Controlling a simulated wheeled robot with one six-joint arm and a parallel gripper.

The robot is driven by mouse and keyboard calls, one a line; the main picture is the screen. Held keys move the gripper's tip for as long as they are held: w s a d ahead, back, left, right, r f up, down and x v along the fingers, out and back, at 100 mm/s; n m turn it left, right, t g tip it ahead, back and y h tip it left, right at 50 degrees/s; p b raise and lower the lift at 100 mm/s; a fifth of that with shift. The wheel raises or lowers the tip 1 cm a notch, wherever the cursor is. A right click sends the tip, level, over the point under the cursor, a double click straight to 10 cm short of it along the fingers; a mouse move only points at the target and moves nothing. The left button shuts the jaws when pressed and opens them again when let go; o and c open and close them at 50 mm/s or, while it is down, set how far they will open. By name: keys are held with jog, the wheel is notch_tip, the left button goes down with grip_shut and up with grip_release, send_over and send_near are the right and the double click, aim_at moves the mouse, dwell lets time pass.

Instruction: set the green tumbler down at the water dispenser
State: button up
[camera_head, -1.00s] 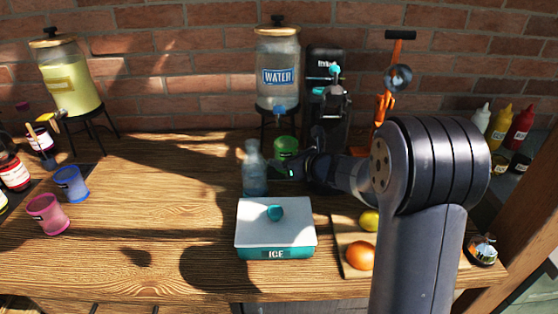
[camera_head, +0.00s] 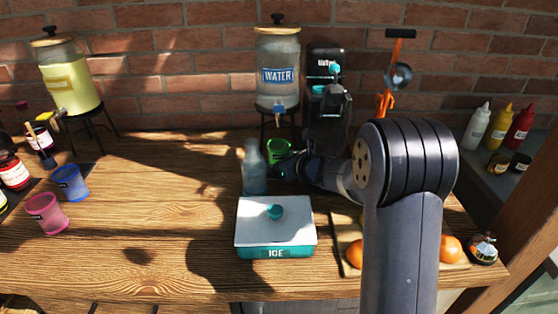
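The green tumbler (camera_head: 278,151) is upright below the tap of the water dispenser (camera_head: 278,62), in front of its dark stand. My gripper (camera_head: 284,163) is at the tumbler, with dark finger parts beside its right side and in front of its lower part. The tumbler has shifted along with the gripper, so the gripper appears shut on it. The finger contact and the tumbler's base are partly hidden, so I cannot tell whether it touches the table.
A clear bottle (camera_head: 254,170) stands close left of my gripper. The ice box (camera_head: 275,250) is in front. A black machine (camera_head: 327,90) stands right of the dispenser. Blue (camera_head: 71,183) and pink (camera_head: 47,213) tumblers are left. The left-centre table (camera_head: 165,190) is clear.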

jog(key=shift+r+p, duration=0.25)
jog(key=shift+p, duration=0.05)
jog(key=v, duration=1.2)
jog(key=shift+f+b, duration=0.1)
jog(key=shift+b, duration=0.25)
